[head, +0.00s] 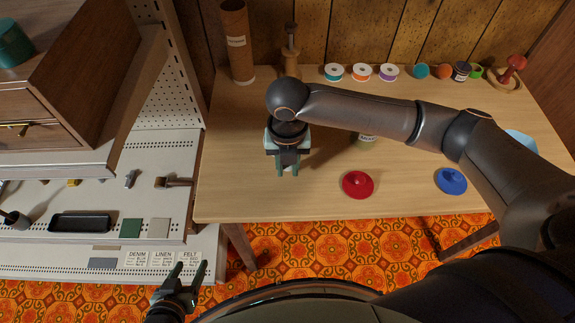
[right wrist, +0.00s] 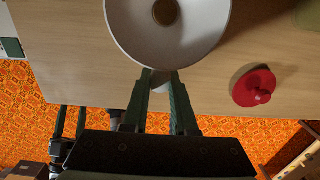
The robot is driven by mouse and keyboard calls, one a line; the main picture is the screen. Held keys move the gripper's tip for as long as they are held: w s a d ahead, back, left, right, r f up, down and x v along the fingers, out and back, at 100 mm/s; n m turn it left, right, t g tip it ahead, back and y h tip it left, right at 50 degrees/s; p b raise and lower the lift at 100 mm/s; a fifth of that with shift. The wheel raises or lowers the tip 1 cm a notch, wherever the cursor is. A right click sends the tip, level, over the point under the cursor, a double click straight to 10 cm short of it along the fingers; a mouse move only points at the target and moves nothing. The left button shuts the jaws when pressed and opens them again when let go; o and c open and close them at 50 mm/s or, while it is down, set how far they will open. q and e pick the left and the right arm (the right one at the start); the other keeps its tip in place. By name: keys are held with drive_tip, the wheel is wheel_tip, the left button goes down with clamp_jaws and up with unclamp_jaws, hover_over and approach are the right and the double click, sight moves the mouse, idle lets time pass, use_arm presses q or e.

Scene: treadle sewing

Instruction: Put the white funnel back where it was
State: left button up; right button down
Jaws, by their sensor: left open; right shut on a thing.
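The white funnel (right wrist: 122,22) shows in the right wrist view as a round white bowl with a dark, brownish opening in its middle. My right gripper (right wrist: 161,80) is shut on a narrow white part at the funnel's lower edge. In the head view my right gripper (head: 288,170) points down over the left part of the table, and the funnel cannot be made out there. My left gripper (head: 187,270) is open and empty, low in front of the shelf's fabric labels.
The wooden table (head: 240,195) holds a red knobbed lid (head: 358,184), a blue one (head: 451,181), and several spools (head: 361,72) at the back. A cardboard tube (head: 236,45) and a wooden stand (head: 290,55) stand back left. A pegboard shelf (head: 100,230) is left. Bare tabletop lies between.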

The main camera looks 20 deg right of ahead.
drive_tip(key=shift+f, duration=0.15)
drive_tip(key=c, duration=0.7)
unclamp_jaws()
wheel_tip(320, 180, up, 12)
drive_tip(key=p, duration=0.1)
drive_tip(key=shift+s+r+p, duration=0.2)
drive_tip(key=shift+r+p, duration=0.05)
drive_tip(key=shift+p, duration=0.15)
drive_tip(key=shift+a, duration=0.1)
